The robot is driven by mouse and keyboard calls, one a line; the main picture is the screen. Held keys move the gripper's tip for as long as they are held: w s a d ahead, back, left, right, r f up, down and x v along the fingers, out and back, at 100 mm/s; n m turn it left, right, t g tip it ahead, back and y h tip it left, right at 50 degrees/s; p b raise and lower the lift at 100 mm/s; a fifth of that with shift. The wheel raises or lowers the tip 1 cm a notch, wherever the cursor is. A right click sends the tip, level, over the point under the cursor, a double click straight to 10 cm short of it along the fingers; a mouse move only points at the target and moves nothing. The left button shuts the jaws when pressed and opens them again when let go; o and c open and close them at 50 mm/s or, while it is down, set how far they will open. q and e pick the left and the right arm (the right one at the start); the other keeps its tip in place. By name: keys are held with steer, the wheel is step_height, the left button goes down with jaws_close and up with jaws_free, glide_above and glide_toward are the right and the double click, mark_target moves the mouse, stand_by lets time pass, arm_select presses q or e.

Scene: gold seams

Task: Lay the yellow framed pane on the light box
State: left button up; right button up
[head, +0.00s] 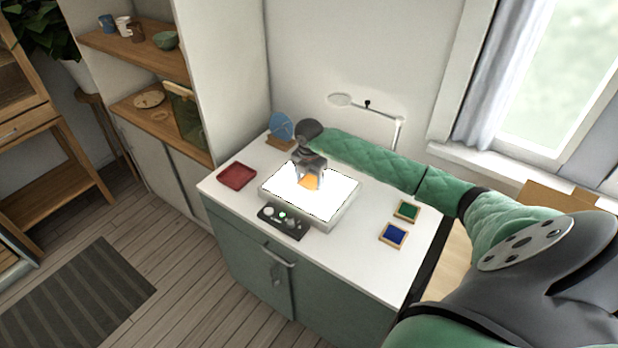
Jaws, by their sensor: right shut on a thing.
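The light box (335,205) stands on the white cabinet top, its upper face glowing bright white. My right gripper (309,180) is over the middle of the light box and is shut on the yellow framed pane (311,182). The pane shows as a small orange-yellow patch under the fingers, and the gripper hides part of it. I cannot tell whether the pane touches the lit face or is just above it. My left gripper is not in view.
A green pane (407,210) and a blue pane (393,236) lie right of the light box. A red tray (237,176) lies to its left, and a dark control panel (282,222) in front. A blue disc on a stand (281,128) and a lamp (341,100) are behind.

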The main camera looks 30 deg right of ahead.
mark_target(309, 182)
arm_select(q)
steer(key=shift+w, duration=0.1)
arm_select(e)
steer(key=shift+f, duration=0.15)
steer(key=o, duration=1)
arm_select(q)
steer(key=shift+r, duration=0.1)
arm_select(e)
steer(key=shift+r, duration=0.2)
steer(key=shift+r+b, duration=0.75)
steer(key=shift+r, duration=0.35)
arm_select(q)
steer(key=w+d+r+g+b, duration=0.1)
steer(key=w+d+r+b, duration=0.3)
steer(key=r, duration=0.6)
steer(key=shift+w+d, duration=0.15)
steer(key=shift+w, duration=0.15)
arm_select(e)
steer(key=shift+r, duration=4.85)
